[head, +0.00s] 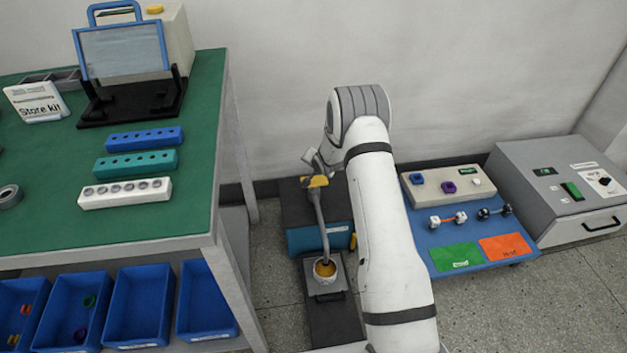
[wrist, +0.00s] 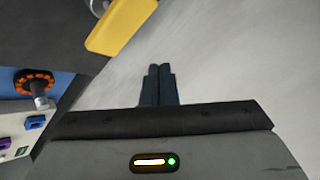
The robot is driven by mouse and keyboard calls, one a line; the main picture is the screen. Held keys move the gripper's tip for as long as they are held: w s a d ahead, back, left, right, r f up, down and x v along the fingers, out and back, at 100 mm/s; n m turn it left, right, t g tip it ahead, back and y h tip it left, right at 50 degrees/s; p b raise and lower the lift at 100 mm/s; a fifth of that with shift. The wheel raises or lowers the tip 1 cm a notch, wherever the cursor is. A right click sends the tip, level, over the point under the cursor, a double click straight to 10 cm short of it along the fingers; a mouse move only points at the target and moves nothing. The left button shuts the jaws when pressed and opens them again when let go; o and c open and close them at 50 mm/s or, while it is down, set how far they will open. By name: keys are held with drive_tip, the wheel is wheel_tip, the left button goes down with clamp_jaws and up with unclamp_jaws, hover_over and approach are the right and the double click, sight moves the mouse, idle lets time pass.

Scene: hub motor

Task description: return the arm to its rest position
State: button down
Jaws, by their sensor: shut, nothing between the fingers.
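My white arm (head: 390,230) rises in the middle of the head view and bends at a grey-banded joint at its top. My gripper is not clearly visible in the head view; the arm's upper part hides that area. In the wrist view my gripper (wrist: 160,72) shows two dark fingers side by side, shut and empty. Pale, plain surface lies beyond the fingertips, and nothing touches them.
A yellow-handled lever (head: 315,182) stands close left of my arm; a yellow part (wrist: 122,25) shows near the fingers. The green-topped bench (head: 200,100) is at left. A blue table (head: 440,236) and grey cabinet (head: 520,190) are at right.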

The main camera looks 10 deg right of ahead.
idle(0.3)
drive_tip(key=s+d+r+n+g+h+p, duration=0.1)
drive_tip(key=s+r+p, duration=0.45)
drive_tip(key=r, duration=0.75)
drive_tip(key=s+r+n+g+p, duration=0.1)
drive_tip(key=s+r+p, duration=0.45)
drive_tip(key=r, duration=0.75)
drive_tip(key=s+d+r+n+g+h+p, duration=0.1)
drive_tip(key=s+r+p, duration=0.45)
drive_tip(key=r, duration=0.75)
drive_tip(key=s+a+r+n+g+p, duration=0.1)
drive_tip(key=s+r+n+p, duration=0.1)
drive_tip(key=s+r+p, duration=0.4)
drive_tip(key=s+a+r+n+g+y+p, duration=0.1)
drive_tip(key=s+r+p, duration=0.4)
drive_tip(key=s+r, duration=0.9)
drive_tip(key=s+n+g, duration=0.1)
drive_tip(key=s, duration=1.1)
drive_tip(key=shift+s+r+n+g+p, duration=0.15)
drive_tip(key=shift+r+n+g+p, duration=0.15)
drive_tip(key=shift+r+n+p, duration=0.1)
drive_tip(key=shift+a, duration=0.1)
